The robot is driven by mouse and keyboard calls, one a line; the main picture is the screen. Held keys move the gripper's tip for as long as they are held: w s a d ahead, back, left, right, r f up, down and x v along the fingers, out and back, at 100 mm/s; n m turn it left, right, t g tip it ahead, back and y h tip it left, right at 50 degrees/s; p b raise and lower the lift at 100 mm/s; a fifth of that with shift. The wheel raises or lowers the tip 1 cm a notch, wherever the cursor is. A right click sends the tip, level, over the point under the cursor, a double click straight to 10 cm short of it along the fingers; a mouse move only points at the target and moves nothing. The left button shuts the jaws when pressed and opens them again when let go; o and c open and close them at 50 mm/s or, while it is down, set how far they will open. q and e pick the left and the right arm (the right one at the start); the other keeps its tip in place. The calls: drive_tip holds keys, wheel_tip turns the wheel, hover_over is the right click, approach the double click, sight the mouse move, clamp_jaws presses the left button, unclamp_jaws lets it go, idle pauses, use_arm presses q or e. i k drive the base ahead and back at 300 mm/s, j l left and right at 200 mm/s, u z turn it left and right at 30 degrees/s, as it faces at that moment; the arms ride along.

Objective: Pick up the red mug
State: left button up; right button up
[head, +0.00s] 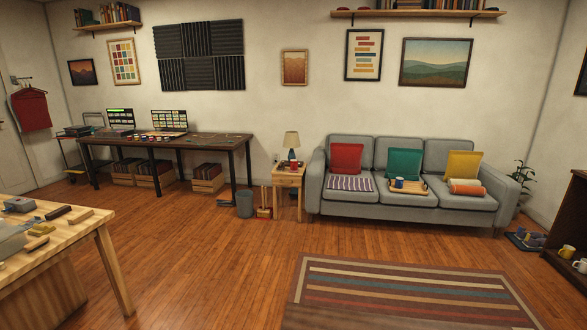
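A blue mug (399,183) stands on a wooden tray (417,189) on the sofa's middle seat. A yellow mug (566,252) and a pale mug (580,265) are at the far right edge, by a dark shelf unit. Neither of my grippers is in view.
A grey sofa (400,205) with cushions stands at the back wall. A dark desk (165,143) is at the back left, a wooden workbench (75,236) at the near left. A grey bin (244,204) stands by the side table. The wood floor (200,260) is open; a striped rug (400,300) lies in front.

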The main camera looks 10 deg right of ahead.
sight(294, 163)
drive_tip(key=j+u, duration=0.4)
drive_tip(key=i+j+u, duration=0.2)
drive_tip(key=j+u, duration=0.15)
drive_tip(key=j, duration=0.2)
drive_tip(key=i+j+z, duration=0.45)
drive_tip(key=i+j, duration=0.6)
drive_tip(key=j, duration=0.15)
drive_tip(key=i+l+z, duration=0.2)
drive_tip(key=i+z, duration=0.25)
drive_tip(key=i, duration=0.65)
drive_tip(key=i+j+z, duration=0.2)
drive_tip(key=i+z, duration=0.2)
drive_tip(key=i, duration=0.65)
